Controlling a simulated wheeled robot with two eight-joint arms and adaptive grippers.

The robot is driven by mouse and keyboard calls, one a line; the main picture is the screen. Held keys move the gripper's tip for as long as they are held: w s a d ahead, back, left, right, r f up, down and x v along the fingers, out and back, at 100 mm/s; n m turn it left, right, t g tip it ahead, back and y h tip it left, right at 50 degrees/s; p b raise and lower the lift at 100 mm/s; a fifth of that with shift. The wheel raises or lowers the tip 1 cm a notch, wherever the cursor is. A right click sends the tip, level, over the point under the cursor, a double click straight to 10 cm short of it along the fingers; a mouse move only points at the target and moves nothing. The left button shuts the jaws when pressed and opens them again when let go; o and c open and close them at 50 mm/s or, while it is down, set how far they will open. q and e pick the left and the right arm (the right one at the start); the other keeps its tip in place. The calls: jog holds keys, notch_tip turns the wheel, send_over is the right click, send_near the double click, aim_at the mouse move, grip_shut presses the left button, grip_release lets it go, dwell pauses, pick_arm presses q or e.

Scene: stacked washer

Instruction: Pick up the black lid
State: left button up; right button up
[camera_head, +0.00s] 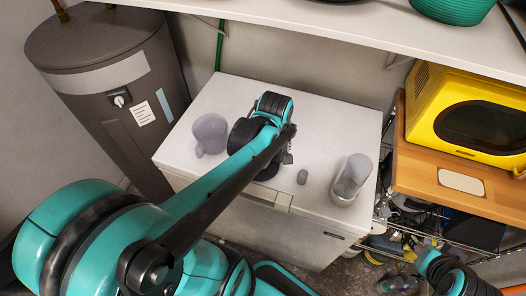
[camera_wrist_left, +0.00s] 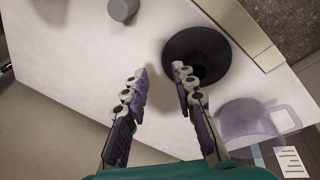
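The black lid (camera_wrist_left: 197,47) is a round dark disc with a raised centre, lying on the white chest top (camera_wrist_left: 60,60). In the head view my left arm mostly covers it, and only a dark part (camera_head: 268,172) shows. My left gripper (camera_wrist_left: 160,72) is open and empty above the chest top. In the left wrist view its right finger overlaps the lid's left edge, and its left finger is over bare white surface. I cannot tell whether the finger touches the lid. My right gripper is not in view; only part of that arm shows at the lower right.
A purplish translucent pitcher (camera_head: 210,132) stands left of the lid. A small grey cylinder (camera_head: 302,177) and a clear container (camera_head: 351,180) stand to its right. A shelf (camera_head: 330,22) hangs above. A water heater (camera_head: 105,85) and yellow microwave (camera_head: 472,115) flank the chest.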

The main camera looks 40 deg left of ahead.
aim_at(267, 174)
pick_arm(q)
jog(key=w+a+n+g+p, duration=0.1)
jog(key=a+n+g+p, duration=0.2)
jog(key=a+n+p, duration=0.4)
jog(key=f+b, duration=0.1)
jog(key=f, duration=0.1)
jog(key=f+n+b, duration=0.1)
jog(key=f, duration=0.1)
jog(key=f+n+b, duration=0.1)
jog(key=f, duration=0.2)
jog(key=shift+s+a+f+h+b, duration=0.1)
jog(key=shift+s+h+b, duration=0.15)
jog(key=shift+h+b, duration=0.15)
jog(key=shift+f, duration=0.25)
jog(key=shift+r, duration=0.1)
grip_shut()
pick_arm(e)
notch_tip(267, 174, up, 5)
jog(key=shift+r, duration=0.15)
